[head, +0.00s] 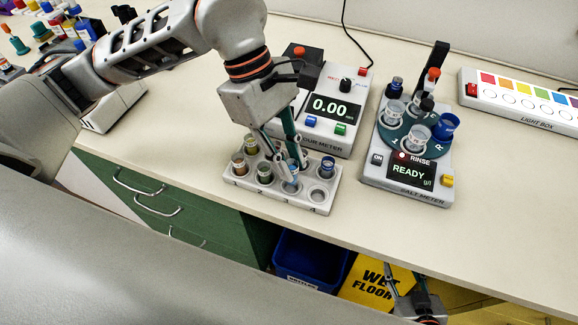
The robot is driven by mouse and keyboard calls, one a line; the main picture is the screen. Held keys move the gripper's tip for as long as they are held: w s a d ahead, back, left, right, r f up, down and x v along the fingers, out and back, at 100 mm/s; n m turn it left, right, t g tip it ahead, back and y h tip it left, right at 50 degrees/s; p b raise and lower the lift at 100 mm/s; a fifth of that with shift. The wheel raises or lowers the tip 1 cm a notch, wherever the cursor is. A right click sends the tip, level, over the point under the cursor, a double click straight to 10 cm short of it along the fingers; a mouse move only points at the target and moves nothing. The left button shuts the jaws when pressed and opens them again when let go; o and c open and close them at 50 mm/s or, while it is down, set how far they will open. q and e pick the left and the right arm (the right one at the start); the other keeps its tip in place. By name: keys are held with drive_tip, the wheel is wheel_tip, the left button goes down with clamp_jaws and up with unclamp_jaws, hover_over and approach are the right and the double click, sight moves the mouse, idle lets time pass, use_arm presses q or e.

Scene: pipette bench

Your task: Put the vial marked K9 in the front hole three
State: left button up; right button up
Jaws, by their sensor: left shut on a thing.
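The pale vial rack (236,180) sits near the bench's front edge, with two rows of holes. My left gripper (289,172) reaches down over its middle, shut on a vial with bluish contents (291,187) at the third front hole. I cannot tell whether that vial is fully seated. No K9 mark is readable. Front holes one and two hold a brown vial (240,167) and a green vial (264,174). The fourth front hole (319,195) is empty. The back row holds a yellow vial (251,143) and a blue vial (327,165); the gripper partly hides the rest. My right gripper (403,278) is open and empty, below the bench edge.
A colour meter (334,108) reading 0.00 stands close behind the rack. A salt meter (410,185) with a vial carousel is to the right, and a light box (520,105) lies farther right. A blue bin (307,263) and yellow floor sign (368,285) are below the bench.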

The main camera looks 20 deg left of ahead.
use_arm(q)
wheel_tip(320, 180, down, 3)
drive_tip(key=shift+r, duration=0.1)
drive_tip(key=shift+f+b, duration=0.4)
drive_tip(key=shift+f, duration=0.1)
drive_tip(key=o, duration=0.9)
drive_tip(key=shift+r, duration=0.1)
